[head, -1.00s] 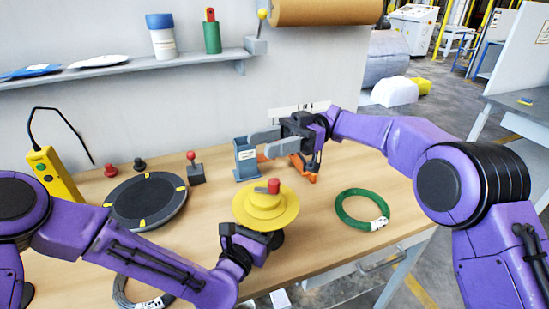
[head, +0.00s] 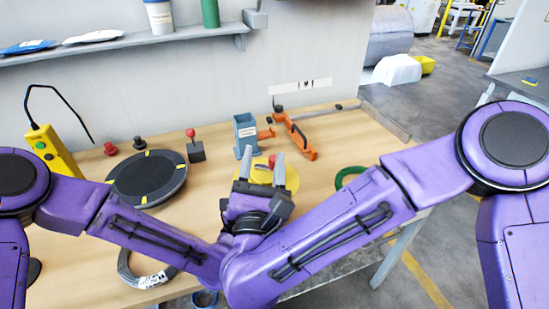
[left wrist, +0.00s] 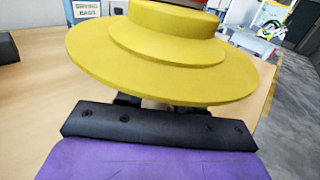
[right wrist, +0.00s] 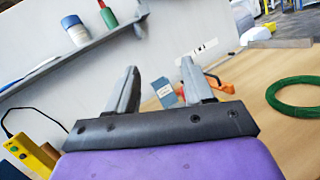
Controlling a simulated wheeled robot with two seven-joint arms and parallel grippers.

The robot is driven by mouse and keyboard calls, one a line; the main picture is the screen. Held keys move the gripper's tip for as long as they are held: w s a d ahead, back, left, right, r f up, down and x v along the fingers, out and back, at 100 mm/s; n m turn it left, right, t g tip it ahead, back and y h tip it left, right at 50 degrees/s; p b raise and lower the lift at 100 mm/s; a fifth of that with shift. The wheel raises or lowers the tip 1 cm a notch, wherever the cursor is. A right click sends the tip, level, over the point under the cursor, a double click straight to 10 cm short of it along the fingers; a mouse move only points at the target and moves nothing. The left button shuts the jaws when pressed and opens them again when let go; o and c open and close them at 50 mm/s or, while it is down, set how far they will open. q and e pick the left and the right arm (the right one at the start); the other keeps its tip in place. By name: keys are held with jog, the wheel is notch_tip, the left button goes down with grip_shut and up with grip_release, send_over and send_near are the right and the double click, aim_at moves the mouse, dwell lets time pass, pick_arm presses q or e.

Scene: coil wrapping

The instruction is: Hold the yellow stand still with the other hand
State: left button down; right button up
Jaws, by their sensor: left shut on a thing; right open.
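The yellow stand (head: 291,180) is on the table, mostly hidden in the head view behind my right gripper (head: 262,158). Its round stepped disc (left wrist: 160,65) fills the top of the left wrist view. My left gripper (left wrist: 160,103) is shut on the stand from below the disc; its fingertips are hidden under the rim. My right gripper is open and empty, its fingers (right wrist: 157,75) pointing up and away over the near side of the stand. The green coil (right wrist: 298,94) lies to the right of the stand, partly hidden by my right arm in the head view.
A blue-grey holder (head: 246,132) and an orange tool (head: 298,138) stand behind the yellow stand. A black round plate (head: 147,178), a red-knobbed block (head: 195,148) and a yellow control box (head: 52,150) are at the left. A grey coil (head: 145,272) lies at the near edge.

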aim_at(274, 157)
jog(key=s+d+f+n+g+y, duration=0.1)
jog(key=s+d+f+n+g, duration=0.15)
jog(key=s+f+n, duration=0.2)
jog(key=shift+m, duration=0.25)
jog(key=w, duration=0.8)
jog(key=w+f, duration=0.1)
jog(key=w, duration=0.3)
jog(key=shift+w+a, duration=0.1)
jog(key=shift+w, duration=0.05)
jog(key=c, duration=0.9)
